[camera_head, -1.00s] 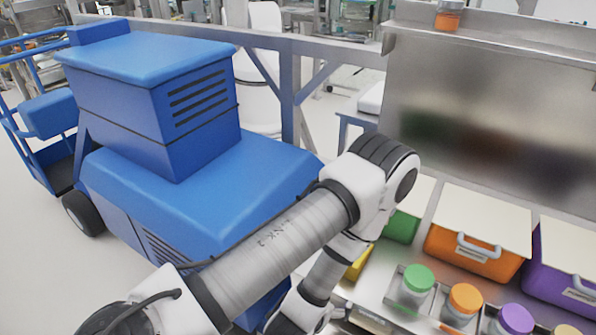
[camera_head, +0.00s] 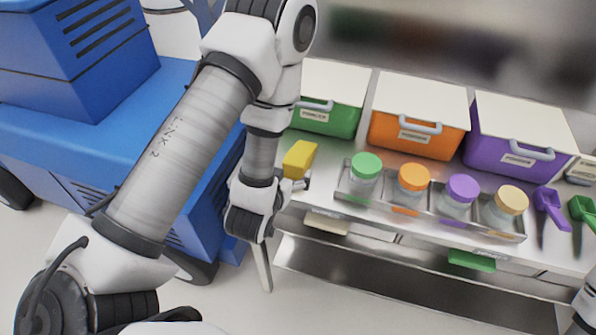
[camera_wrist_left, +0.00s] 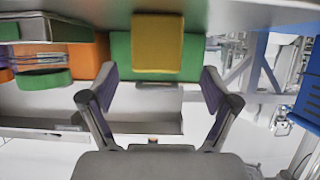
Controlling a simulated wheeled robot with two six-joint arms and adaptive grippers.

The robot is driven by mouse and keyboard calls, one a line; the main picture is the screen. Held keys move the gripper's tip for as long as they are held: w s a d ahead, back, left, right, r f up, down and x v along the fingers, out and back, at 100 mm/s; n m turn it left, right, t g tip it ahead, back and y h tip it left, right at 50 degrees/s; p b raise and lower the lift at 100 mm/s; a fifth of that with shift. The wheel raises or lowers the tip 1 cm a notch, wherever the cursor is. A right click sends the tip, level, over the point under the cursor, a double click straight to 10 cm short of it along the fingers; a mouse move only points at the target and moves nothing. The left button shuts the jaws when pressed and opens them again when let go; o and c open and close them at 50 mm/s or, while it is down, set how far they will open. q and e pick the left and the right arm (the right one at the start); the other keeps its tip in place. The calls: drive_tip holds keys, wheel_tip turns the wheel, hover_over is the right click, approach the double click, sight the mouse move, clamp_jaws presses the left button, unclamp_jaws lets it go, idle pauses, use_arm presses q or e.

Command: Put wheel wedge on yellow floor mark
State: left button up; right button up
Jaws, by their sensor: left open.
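The yellow wheel wedge (camera_head: 299,159) lies on the steel bench at its left end, in front of the green bin. It also shows in the left wrist view (camera_wrist_left: 157,42), ahead of the fingers and lined up with the gap between them. My left gripper (camera_head: 300,183) is just in front of the wedge, at the bench edge. In the left wrist view its two fingers (camera_wrist_left: 155,80) are spread apart with nothing between them. The yellow floor mark is in none of the views. My right gripper is not in view.
A rack (camera_head: 430,212) of jars with coloured lids stands right of the wedge. Green (camera_head: 330,120), orange (camera_head: 415,135) and purple (camera_head: 510,150) bins stand behind. Purple (camera_head: 548,205) and green (camera_head: 581,210) scoops lie at the right. A blue vehicle (camera_head: 75,150) is at left.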

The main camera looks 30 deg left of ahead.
sight(300, 152)
use_arm(q)
drive_tip(key=w, duration=0.1)
drive_tip(key=w+b, duration=0.1)
drive_tip(key=w, duration=0.1)
drive_tip(key=shift+a+f+b, duration=0.2)
drive_tip(key=shift+a+b, duration=0.05)
drive_tip(key=shift+b, duration=0.15)
drive_tip(key=x, duration=0.1)
drive_tip(key=p+x, duration=0.1)
drive_tip(key=x, duration=0.1)
drive_tip(key=p+x, duration=0.1)
drive_tip(key=x, duration=0.1)
drive_tip(key=shift+w+r, duration=0.2)
drive_tip(key=shift+r, duration=0.2)
drive_tip(key=shift+w+f, duration=0.1)
drive_tip(key=shift+w, duration=0.05)
drive_tip(key=c, duration=1.4)
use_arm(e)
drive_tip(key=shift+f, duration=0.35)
